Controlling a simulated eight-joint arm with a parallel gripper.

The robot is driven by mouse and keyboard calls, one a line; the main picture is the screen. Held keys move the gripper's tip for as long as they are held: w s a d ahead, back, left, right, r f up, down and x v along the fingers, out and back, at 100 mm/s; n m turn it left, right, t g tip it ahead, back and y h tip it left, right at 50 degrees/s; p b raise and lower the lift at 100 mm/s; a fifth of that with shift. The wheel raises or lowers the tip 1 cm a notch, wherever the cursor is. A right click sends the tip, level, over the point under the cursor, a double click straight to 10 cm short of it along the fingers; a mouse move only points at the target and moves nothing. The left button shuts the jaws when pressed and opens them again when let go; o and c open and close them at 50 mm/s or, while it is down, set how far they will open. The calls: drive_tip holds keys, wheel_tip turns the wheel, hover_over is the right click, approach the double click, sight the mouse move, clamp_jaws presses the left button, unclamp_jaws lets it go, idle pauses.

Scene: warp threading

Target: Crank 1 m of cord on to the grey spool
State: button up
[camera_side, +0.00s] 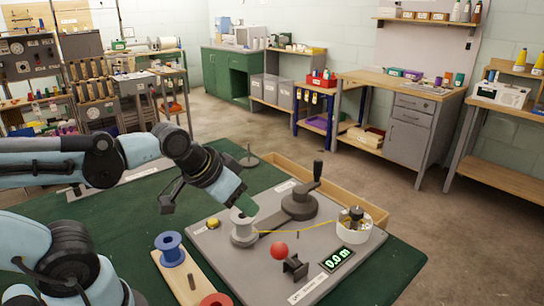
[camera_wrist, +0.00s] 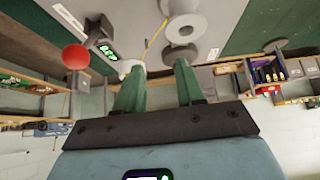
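The grey spool (camera_side: 243,233) stands upright on the grey board (camera_side: 225,262). My gripper (camera_side: 245,207) is just above it in the side view, with green fingertips. In the wrist view my gripper (camera_wrist: 158,75) has its two green fingers apart, with nothing held between them. The crank (camera_side: 299,203) is right of the spool, its black handle (camera_side: 317,170) standing up. Yellow cord (camera_side: 315,229) runs from near the spool to the white round holder (camera_side: 352,222) at the right. The display (camera_side: 337,259) reads 0.0 m. A red ball knob (camera_side: 279,250) stands at the front.
A blue spool (camera_side: 171,249) and a red spool (camera_side: 215,300) sit on a wooden tray (camera_side: 190,281) at the front left. A yellow button (camera_side: 213,223) is left of the grey spool. A wooden box (camera_side: 372,216) lies behind the board. The green table (camera_side: 385,276) is bare at the right.

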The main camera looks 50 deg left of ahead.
drive_tip(key=shift+n+g+h, duration=0.3)
drive_tip(key=shift+g+h, duration=0.1)
drive_tip(key=w+r, duration=0.1)
drive_tip(key=w+a+r, duration=0.1)
drive_tip(key=w, duration=0.1)
drive_tip(key=w+a+r, duration=0.1)
drive_tip(key=shift+w+r, duration=0.2)
drive_tip(key=shift+w, duration=0.15)
clamp_jaws()
drive_tip(key=w+a+r+h, duration=0.2)
drive_tip(key=w+a+h, duration=0.2)
drive_tip(key=w+a, duration=1)
drive_tip(key=w+d+f, duration=0.6)
drive_tip(key=d+f, duration=0.2)
drive_tip(key=shift+w+d+n, duration=0.3)
drive_tip(key=shift+w, duration=0.05)
